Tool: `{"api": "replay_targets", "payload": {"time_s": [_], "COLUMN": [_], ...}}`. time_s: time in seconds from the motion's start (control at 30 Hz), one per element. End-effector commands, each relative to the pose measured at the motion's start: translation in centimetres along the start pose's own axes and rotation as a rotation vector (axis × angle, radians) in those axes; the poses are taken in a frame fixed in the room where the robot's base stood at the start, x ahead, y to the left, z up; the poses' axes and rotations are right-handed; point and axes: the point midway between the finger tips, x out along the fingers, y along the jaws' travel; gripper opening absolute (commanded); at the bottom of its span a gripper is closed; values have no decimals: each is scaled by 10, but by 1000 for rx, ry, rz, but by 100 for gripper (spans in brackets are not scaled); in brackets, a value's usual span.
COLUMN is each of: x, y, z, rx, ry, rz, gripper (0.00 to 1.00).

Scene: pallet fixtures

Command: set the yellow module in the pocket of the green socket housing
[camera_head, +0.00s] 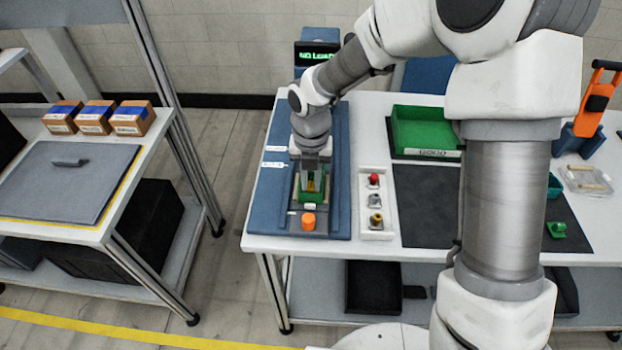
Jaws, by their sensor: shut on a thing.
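The green socket housing (310,197) stands on a dark fixture plate on the blue board at the left of the white table. My gripper (312,180) points down right over the housing, its fingers shut on the yellow module (311,185). Only a small strip of the module shows between the fingers, at the housing's top. My fingers hide most of the pocket. I cannot tell how deep the module sits in it.
An orange knob (308,221) stands just in front of the housing. A white strip (376,205) with red, silver and brass pieces lies to the right. A green bin (425,132) and a dark mat (425,205) are farther right. A sign post stands behind.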

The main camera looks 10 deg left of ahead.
Motion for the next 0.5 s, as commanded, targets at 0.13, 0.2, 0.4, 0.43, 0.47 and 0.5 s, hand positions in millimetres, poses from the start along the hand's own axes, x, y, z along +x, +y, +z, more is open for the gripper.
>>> {"api": "replay_targets", "payload": {"time_s": [0.13, 0.2, 0.4, 0.43, 0.47, 0.5], "x": [3, 4, 7, 8, 8, 8], "y": [0, 0, 0, 0, 0, 0], "z": [0, 0, 0, 0, 0, 0], "rx": [0, 0, -1, -1, -1, -1], "ry": [0, 0, 0, 0, 0, 0], "rz": [0, 0, 0, 0, 0, 0], "gripper": [0, 0, 0, 0, 0, 0]}}
